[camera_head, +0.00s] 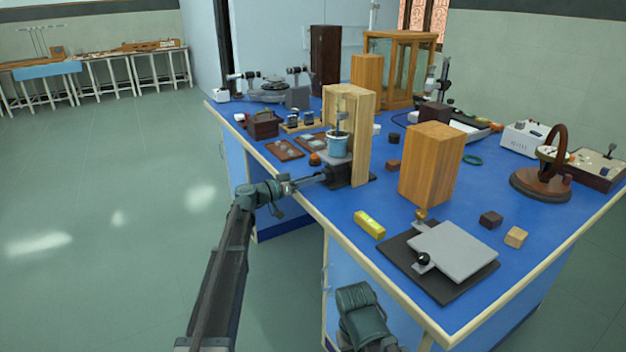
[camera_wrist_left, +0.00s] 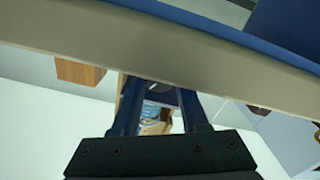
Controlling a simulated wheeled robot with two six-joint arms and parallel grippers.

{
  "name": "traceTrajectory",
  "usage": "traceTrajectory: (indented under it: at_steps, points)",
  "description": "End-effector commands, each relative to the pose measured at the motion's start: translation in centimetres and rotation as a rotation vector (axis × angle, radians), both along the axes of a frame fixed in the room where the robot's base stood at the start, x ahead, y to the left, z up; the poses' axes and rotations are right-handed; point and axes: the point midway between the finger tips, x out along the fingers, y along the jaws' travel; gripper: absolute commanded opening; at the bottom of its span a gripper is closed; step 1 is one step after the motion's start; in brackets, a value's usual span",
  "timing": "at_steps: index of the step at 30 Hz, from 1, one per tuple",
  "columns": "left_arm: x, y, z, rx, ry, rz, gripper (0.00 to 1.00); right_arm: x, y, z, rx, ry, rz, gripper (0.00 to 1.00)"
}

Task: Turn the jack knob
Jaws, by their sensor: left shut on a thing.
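A small jack with a grey top plate (camera_head: 335,158) stands beside a wooden box near the table's left edge. A light blue cup (camera_head: 338,146) stands on it. My left gripper (camera_head: 323,178) reaches in over the table edge at the jack's near side. It is shut on the jack knob, which the fingers mostly hide. In the left wrist view my two fingers (camera_wrist_left: 160,98) close around a small dark part, with the cup blurred between them. My right gripper is out of view.
The blue table (camera_head: 350,215) has a pale raised edge just under my left gripper. An orange-capped item (camera_head: 315,159) and brown trays (camera_head: 284,149) lie left of the jack.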

Motion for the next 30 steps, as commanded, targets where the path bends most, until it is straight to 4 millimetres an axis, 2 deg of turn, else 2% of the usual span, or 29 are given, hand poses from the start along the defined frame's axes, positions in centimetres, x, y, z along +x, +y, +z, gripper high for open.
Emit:
traceTrajectory:
  at_steps: [15, 30]
  points:
    - [0.0, 0.05, 0.0, -0.185, 0.256, 0.001, 0.0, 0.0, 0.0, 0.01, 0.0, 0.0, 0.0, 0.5]
    - [0.0, 0.06, -0.01, -0.224, 0.309, 0.001, 0.0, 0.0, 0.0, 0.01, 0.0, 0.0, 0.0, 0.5]
